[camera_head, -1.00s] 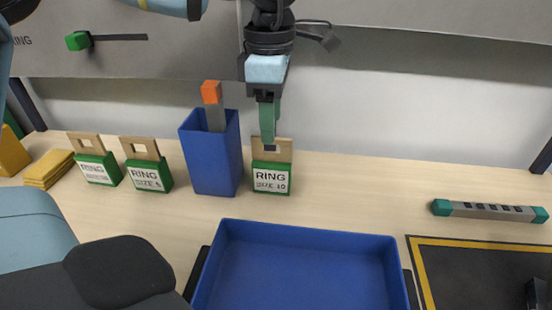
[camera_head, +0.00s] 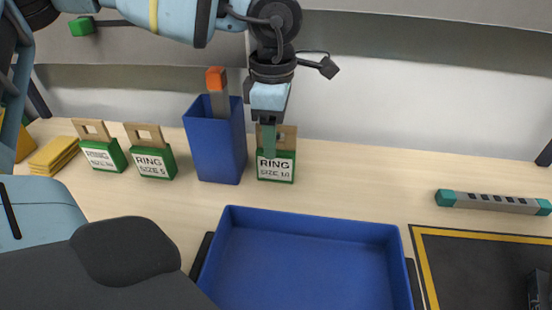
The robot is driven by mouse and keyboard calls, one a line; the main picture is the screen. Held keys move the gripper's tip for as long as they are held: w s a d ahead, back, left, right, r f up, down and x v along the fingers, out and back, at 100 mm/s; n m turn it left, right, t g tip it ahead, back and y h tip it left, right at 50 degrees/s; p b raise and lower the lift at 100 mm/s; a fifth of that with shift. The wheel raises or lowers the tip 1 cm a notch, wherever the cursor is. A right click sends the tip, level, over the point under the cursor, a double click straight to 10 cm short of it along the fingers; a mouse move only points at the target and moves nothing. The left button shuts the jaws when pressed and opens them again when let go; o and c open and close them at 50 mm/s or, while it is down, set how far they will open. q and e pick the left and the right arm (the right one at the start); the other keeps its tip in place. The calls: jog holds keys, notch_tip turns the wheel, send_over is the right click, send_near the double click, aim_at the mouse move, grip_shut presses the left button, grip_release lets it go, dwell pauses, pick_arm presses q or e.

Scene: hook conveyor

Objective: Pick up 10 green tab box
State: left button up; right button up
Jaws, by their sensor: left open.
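The size 10 box (camera_head: 276,172) is green with a white label reading "RING SIZE 10" and a tan tab (camera_head: 290,137) on top. It stands on the wooden table, just right of a blue bin. My left gripper (camera_head: 269,150) points down in front of the tab and the upper part of the box. It is open, and its finger hides part of the tab. I cannot tell whether it touches the box. My right gripper is not in view.
Two similar green tab boxes, one labelled size 5 (camera_head: 151,163) and one (camera_head: 103,156) farther left, stand left of the tall blue bin (camera_head: 215,150). A blue tray (camera_head: 310,222) lies in front. A grey bar with teal ends (camera_head: 490,201) lies right. Table between is clear.

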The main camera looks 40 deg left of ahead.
pick_arm(q)
jog(key=shift+f, duration=0.8)
jog(key=shift+c, duration=0.3)
grip_shut()
jog(key=shift+r, duration=0.15)
notch_tip(320, 180, up, 18)
jog(key=p, duration=0.1)
